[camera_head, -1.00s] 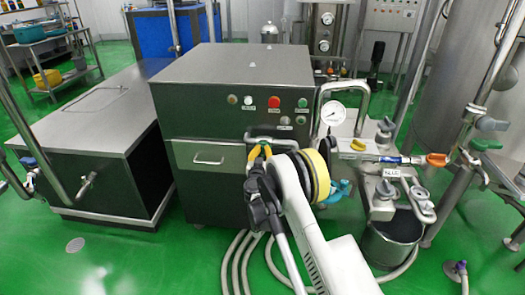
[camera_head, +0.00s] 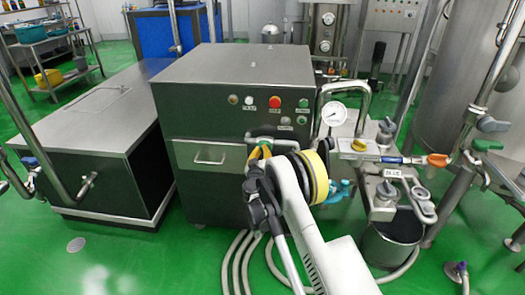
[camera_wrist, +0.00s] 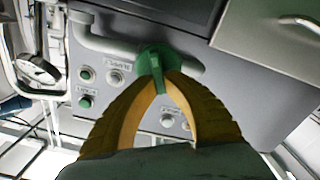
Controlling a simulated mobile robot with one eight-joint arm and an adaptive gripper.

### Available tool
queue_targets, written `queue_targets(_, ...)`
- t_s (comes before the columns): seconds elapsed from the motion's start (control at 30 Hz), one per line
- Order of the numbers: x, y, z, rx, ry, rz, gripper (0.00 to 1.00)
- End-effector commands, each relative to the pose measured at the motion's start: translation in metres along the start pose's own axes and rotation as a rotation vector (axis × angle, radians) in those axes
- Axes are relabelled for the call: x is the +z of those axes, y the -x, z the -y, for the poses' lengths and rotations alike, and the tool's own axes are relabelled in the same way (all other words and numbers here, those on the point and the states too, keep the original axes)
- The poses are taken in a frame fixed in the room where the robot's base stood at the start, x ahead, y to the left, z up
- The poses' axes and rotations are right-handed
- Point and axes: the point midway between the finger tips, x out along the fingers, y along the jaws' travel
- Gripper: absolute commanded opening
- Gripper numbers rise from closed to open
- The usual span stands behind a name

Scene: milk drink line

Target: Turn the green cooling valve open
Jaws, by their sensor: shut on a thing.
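The green valve handle (camera_wrist: 156,66) shows in the wrist view, on a pale pipe in front of the grey machine panel. The yellow fingers of my gripper (camera_wrist: 163,80) come together on its lever, one on each side. In the head view my gripper (camera_head: 261,151) is at the right front of the dark machine, at the pipe below the panel buttons. A bit of green (camera_head: 262,137) shows just above the fingers there. My own arm and wrist hide much of the valve in that view.
The dark machine (camera_head: 215,135) stands directly behind my gripper. A pressure gauge (camera_head: 333,113) and pipes with an orange-handled valve (camera_head: 437,160) are to the right. A metal bucket (camera_head: 392,240) and hoses (camera_head: 243,262) are on the floor.

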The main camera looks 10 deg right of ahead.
Motion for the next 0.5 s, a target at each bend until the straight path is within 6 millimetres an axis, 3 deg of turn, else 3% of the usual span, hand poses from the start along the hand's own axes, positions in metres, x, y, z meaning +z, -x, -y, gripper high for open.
queue_targets(0.5, 0.0016, -0.0002, 0.0069, 0.000, 0.490, 0.000, 0.00)
